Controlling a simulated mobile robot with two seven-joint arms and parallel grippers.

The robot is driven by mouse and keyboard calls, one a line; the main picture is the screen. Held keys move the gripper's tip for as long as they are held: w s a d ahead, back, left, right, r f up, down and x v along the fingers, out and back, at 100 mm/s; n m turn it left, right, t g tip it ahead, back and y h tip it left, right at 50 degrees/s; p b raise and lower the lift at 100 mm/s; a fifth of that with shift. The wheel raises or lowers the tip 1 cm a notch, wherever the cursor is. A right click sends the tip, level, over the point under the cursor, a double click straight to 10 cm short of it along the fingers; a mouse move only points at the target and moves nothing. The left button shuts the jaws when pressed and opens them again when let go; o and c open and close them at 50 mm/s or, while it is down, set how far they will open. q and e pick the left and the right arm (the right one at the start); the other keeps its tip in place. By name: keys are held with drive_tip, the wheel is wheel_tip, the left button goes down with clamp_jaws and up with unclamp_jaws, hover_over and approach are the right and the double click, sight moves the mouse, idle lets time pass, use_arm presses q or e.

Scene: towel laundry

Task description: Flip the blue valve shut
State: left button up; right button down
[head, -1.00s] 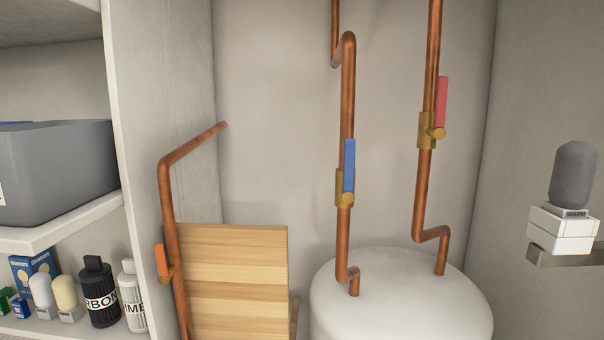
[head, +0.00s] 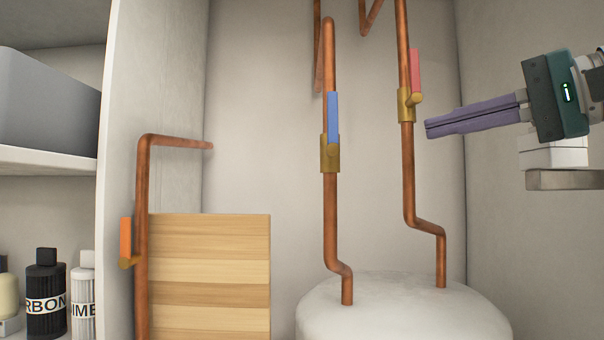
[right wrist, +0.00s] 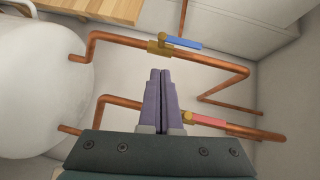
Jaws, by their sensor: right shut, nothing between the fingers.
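The blue valve (head: 333,117) has its handle upright, in line with the middle copper pipe, above a brass body (head: 330,154). In the right wrist view the blue handle (right wrist: 184,43) lies along its pipe, beyond my fingertips. My right gripper (head: 428,129) comes in from the right in the head view, with its purple fingers shut and empty. Its tips are just right of the right-hand pipe in the picture, apart from the blue valve. In the right wrist view the shut fingers (right wrist: 160,73) point toward the pipe with the blue valve. My left gripper is not in view.
A red-handled valve (head: 415,76) is on the right pipe, close to my right gripper. An orange-handled valve (head: 125,238) is on the left pipe. A white tank (head: 400,310) stands below, a wooden board (head: 210,270) at left. A shelf (head: 50,160) holds a grey bin and bottles.

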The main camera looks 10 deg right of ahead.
sight(333, 123)
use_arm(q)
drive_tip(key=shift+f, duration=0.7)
use_arm(e)
drive_tip(key=shift+m+t, duration=0.7)
drive_tip(key=shift+m, duration=0.2)
drive_tip(key=r, duration=0.1)
drive_tip(key=d+r, duration=0.2)
drive_tip(key=r, duration=0.1)
drive_tip(key=shift+s, duration=0.25)
use_arm(q)
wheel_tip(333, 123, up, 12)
drive_tip(key=p, duration=1.2)
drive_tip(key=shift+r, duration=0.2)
use_arm(e)
drive_tip(key=s+a+x, duration=0.1)
drive_tip(key=a+x, duration=0.1)
drive_tip(key=x, duration=1)
drive_tip(key=shift+a, duration=0.55)
drive_tip(key=shift+r, duration=0.1)
